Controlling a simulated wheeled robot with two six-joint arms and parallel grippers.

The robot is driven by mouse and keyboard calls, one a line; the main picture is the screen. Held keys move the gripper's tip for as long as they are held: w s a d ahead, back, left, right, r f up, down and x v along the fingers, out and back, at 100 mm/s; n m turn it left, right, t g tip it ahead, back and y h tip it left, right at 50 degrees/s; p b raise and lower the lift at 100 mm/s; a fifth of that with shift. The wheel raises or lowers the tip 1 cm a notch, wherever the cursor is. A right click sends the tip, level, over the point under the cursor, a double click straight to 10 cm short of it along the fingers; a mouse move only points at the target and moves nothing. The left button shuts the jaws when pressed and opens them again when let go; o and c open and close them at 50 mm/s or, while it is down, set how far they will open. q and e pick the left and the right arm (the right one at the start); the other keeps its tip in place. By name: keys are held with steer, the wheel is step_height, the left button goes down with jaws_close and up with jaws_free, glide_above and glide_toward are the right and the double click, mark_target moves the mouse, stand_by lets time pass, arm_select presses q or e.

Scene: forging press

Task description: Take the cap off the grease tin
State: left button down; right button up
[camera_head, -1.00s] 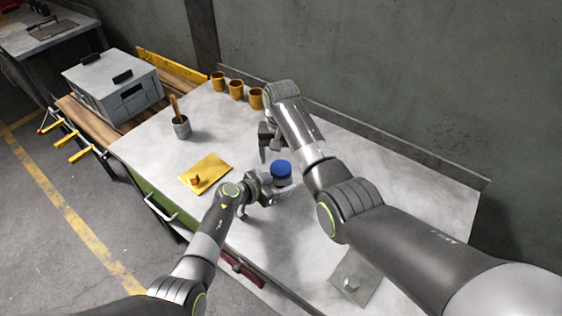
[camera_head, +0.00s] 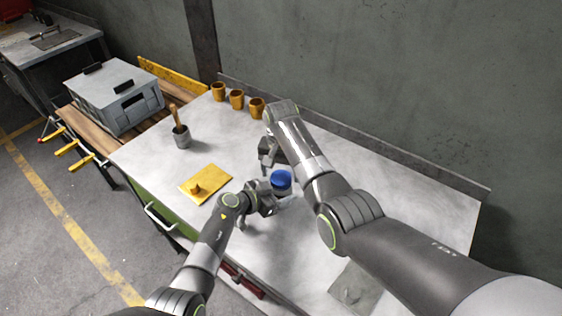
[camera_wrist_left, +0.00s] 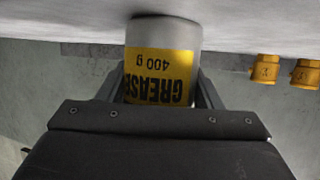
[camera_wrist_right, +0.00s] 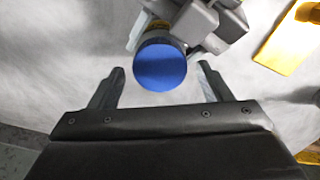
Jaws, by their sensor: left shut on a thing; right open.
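The grease tin (camera_wrist_left: 160,75) is grey with a yellow label reading GREASE 400 g. It stands upright on the table, with its blue cap (camera_head: 281,179) on top. My left gripper (camera_head: 272,196) is shut on the tin's body, with a finger on either side in the left wrist view. My right gripper (camera_wrist_right: 158,82) is open and empty. In the right wrist view the blue cap (camera_wrist_right: 160,66) lies between and just beyond its fingertips, apart from them. In the head view my right arm's fingers (camera_head: 268,160) are partly hidden behind the arm, close behind the cap.
A yellow plate with a knob (camera_head: 205,184) and a grey pot with a wooden-handled tool (camera_head: 182,137) stand to the left. Several orange cups (camera_head: 237,99) line the back edge. A grey plate (camera_head: 355,290) lies near the front. The table's right side is clear.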

steer(key=shift+f, duration=0.65)
steer(key=c, duration=0.9)
steer(key=o, duration=1)
steer(key=shift+r, duration=0.1)
steer(key=shift+r, duration=2.15)
arm_select(q)
steer(key=shift+c, duration=1.6)
jaws_free()
